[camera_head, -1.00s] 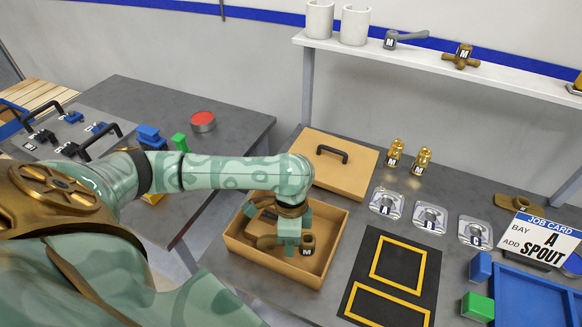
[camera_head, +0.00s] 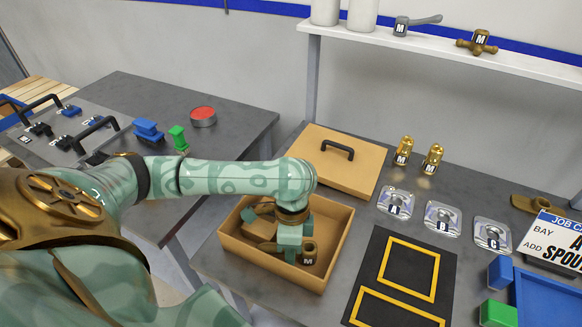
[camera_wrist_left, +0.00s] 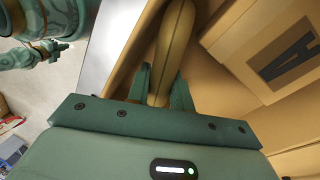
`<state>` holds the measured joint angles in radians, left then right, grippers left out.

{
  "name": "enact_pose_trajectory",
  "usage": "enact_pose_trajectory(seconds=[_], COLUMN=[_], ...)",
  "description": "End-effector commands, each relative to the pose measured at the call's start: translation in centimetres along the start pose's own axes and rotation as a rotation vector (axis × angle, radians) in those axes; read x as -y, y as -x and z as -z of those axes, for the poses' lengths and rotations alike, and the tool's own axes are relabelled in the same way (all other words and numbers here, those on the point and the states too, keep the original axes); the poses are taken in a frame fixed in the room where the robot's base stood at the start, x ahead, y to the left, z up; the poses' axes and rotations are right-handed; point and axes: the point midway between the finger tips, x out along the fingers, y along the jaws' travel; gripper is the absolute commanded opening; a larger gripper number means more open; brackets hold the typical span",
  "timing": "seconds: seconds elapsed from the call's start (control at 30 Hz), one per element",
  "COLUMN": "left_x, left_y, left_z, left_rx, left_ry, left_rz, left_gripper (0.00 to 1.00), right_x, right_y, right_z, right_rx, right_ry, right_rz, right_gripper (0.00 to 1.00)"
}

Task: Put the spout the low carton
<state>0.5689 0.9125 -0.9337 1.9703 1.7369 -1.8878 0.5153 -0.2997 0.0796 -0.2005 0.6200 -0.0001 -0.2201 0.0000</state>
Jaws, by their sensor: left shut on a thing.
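The low carton (camera_head: 330,272) is an open tan box on the grey table, left of the black mat. My left gripper (camera_head: 290,246) is down inside it, shut on a bronze spout (camera_head: 309,254). My right gripper (camera_wrist_left: 48,52) seems to show, small, in the left wrist view.
A tan lid (camera_head: 345,165) with a black handle lies behind the carton. Brass fittings (camera_head: 404,150), silver plates marked A (camera_head: 396,203), B and C, a job card (camera_head: 560,240) and a blue tray (camera_head: 545,300) are to the right. A shelf (camera_head: 450,58) runs above.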

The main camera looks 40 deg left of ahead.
Motion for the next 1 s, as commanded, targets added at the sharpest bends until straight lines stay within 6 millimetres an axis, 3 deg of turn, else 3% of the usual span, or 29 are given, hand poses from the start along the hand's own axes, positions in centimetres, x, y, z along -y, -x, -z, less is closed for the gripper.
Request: enact_pose_trajectory(seconds=[0.73,0.77,0.83,1.0], left_x=[0.2,0.2,0.2,0.2], left_y=[-1.1,-1.1,-1.1,-1.1], left_z=[0.0,0.1,0.0,0.0], left_rx=[-0.001,-0.001,-0.001,-0.001], left_ry=[0.000,0.000,0.000,0.000], left_rz=[0.000,0.000,0.000,-0.001], left_gripper=[0.00,0.28,0.47,0.47], right_x=[-0.2,-0.2,-0.2,0.0], right_y=[-0.1,-0.1,-0.1,-0.1], right_z=[-0.1,-0.1,-0.1,0.0], right_rx=[0.001,0.001,0.001,0.000], right_ry=[0.000,0.000,0.000,-0.001], right_rz=[-0.003,-0.003,-0.002,0.000], right_gripper=[0.00,0.00,0.00,0.00])
